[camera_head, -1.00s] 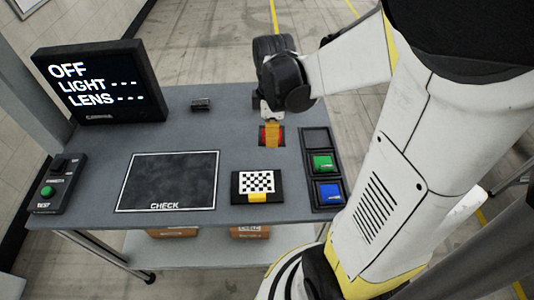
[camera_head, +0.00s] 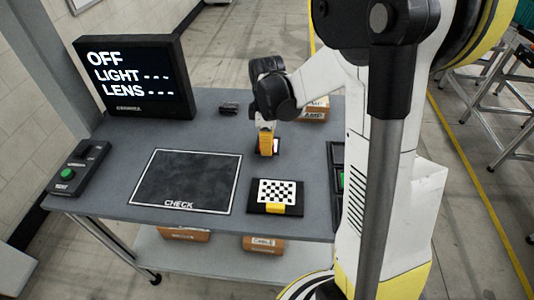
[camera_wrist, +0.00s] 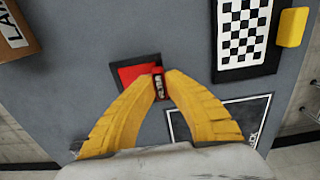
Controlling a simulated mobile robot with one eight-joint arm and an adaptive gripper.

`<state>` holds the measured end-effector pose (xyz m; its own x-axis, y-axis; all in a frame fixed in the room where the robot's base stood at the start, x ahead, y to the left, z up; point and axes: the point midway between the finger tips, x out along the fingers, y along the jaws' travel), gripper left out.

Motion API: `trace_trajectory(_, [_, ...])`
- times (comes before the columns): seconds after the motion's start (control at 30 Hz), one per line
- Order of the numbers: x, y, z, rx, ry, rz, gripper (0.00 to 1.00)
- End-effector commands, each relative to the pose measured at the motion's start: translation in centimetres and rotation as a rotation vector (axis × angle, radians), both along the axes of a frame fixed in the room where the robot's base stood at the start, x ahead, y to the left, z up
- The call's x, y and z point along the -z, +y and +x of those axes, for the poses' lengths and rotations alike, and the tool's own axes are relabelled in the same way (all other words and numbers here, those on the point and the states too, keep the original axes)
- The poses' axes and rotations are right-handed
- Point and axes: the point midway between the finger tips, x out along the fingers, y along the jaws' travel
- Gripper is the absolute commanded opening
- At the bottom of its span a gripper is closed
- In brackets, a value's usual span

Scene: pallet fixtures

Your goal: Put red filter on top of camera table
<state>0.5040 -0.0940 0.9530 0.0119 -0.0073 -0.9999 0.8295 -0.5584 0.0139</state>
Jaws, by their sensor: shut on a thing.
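The red filter (camera_wrist: 132,74), a red square in a dark frame with a small labelled upright tab, is in the upper middle of the wrist view. My gripper (camera_wrist: 160,82) has its yellow fingers closed on this tab. In the head view my gripper (camera_head: 266,143) points down over the back right of the grey table (camera_head: 215,130). The fingers mostly hide the filter there. The filter is at or just above the tabletop; I cannot tell whether it touches.
A checkerboard plate (camera_head: 277,193) and the CHECK mat (camera_head: 185,180) lie in front. A small black item (camera_head: 229,108), a monitor (camera_head: 135,80) and a button box (camera_head: 78,168) stand left. A cardboard box (camera_head: 316,108) is behind. My arm hides most of the right tray (camera_head: 335,160).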

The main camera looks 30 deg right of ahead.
Motion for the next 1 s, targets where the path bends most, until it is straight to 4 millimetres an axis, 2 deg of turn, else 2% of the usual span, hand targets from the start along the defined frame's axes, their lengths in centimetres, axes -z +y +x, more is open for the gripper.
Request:
trace_trajectory(0.03, [1.3, 0.0, 0.0, 0.0, 0.0, 0.0, 0.0])
trace_trajectory(0.1, [2.2, 0.0, 0.0, 0.0, 0.0, 0.0, 0.0])
trace_trajectory(0.47, [2.5, 0.0, 0.0, 0.0, 0.0, 0.0, 0.0])
trace_trajectory(0.5, [2.6, 0.0, 0.0, 0.0, 0.0, 0.0, 0.15])
trace_trajectory(0.57, [2.5, 0.0, 0.0, 0.0, 0.0, 0.0, 0.3])
trace_trajectory(0.87, [2.3, 0.0, 0.0, 0.0, 0.0, 0.0, 0.3])
trace_trajectory(1.0, [1.0, 0.0, 0.0, 0.0, 0.0, 0.0, 0.3])
